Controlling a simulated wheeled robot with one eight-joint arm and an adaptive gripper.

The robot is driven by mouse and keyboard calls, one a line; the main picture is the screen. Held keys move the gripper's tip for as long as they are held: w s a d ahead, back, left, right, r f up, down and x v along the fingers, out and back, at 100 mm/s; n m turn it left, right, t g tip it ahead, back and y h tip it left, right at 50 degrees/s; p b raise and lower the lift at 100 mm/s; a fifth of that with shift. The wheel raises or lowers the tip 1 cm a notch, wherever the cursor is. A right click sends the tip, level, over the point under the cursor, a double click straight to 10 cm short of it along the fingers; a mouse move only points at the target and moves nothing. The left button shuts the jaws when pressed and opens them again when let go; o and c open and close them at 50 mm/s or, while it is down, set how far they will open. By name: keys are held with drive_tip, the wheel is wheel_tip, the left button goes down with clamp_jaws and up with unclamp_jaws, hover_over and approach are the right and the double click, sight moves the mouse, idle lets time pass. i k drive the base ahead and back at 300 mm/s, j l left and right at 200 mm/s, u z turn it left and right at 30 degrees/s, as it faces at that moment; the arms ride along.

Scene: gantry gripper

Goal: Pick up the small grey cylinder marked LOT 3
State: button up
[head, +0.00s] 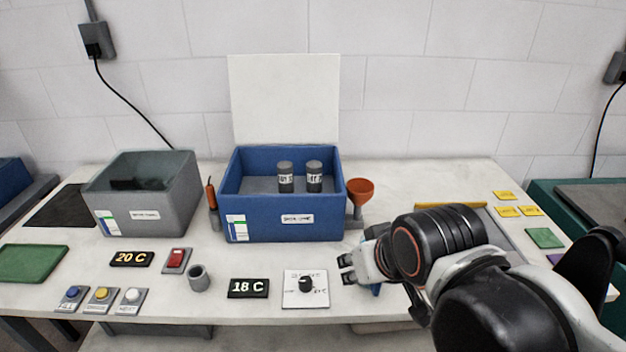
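Two small grey cylinders with dark bodies and white labels stand upright side by side inside the blue bin (270,222): a left cylinder (285,170) and a right cylinder (314,170). Their labels are too small to read surely, so I cannot tell which one is marked LOT 3. My gripper (346,269) is in front of the bin and to its right, apart from both cylinders. Its two fingertips point left with a gap between them, and nothing shows in the gap.
A grey bin (150,215) stands left of the blue bin. An orange funnel (360,190) is close at its right and an orange-handled tool (211,196) at its left. A grey cup (199,280), displays, buttons and a dial panel (306,289) line the front.

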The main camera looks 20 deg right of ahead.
sight(314, 168)
drive_tip(key=i+j+z, duration=0.1)
drive_tip(key=z, duration=0.3)
drive_tip(key=j+z, duration=0.25)
drive_tip(key=z, duration=0.2)
drive_tip(key=i+j+z, duration=0.2)
drive_tip(key=j, duration=0.75)
drive_tip(key=j+z, duration=0.2)
drive_tip(key=j, duration=0.75)
